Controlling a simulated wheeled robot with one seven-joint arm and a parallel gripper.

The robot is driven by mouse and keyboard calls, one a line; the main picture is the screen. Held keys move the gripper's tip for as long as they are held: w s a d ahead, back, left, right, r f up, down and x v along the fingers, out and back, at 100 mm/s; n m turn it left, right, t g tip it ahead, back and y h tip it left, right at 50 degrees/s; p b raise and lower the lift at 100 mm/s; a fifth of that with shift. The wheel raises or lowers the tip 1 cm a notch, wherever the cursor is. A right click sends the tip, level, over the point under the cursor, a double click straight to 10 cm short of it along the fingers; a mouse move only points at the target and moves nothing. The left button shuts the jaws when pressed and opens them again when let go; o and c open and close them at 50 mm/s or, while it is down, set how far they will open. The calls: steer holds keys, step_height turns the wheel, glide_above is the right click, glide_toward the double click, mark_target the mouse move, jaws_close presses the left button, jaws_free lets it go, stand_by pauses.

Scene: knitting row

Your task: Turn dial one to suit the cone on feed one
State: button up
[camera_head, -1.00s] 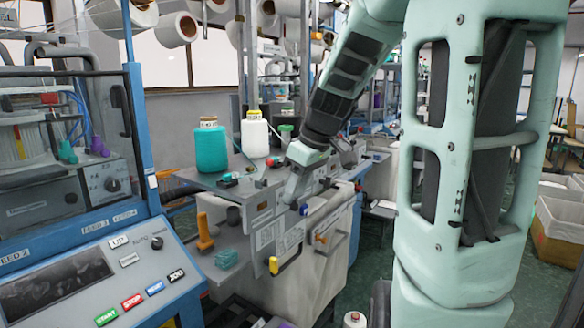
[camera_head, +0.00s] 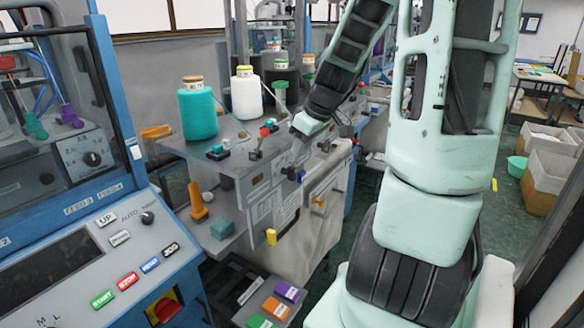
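A teal cone (camera_head: 198,108) with a tan top and a small label stands on the grey side table. A white cone (camera_head: 246,93) with a yellow top stands right of it. I cannot tell which cone, if any, is on feed one. A black knob (camera_head: 92,158) sits on the panel behind the machine's clear door, and another knob (camera_head: 148,217) sits by the word AUTO on the sloped panel. No dial is readable as dial one. My gripper (camera_head: 291,170) is beyond the white wrist link, over the grey unit's front; its fingers are too small to read.
The blue-framed machine (camera_head: 107,92) with start and stop buttons fills the left. An orange-handled tool (camera_head: 198,203) and a teal block (camera_head: 222,229) lie on a low shelf. Coloured blocks (camera_head: 275,306) are at the bottom. Cartons (camera_head: 548,165) stand at right on open floor.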

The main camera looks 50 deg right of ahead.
mark_target(292, 167)
steer(key=x, duration=0.6)
steer(key=shift+w+f, duration=0.15)
steer(key=shift+f, duration=0.2)
jaws_close()
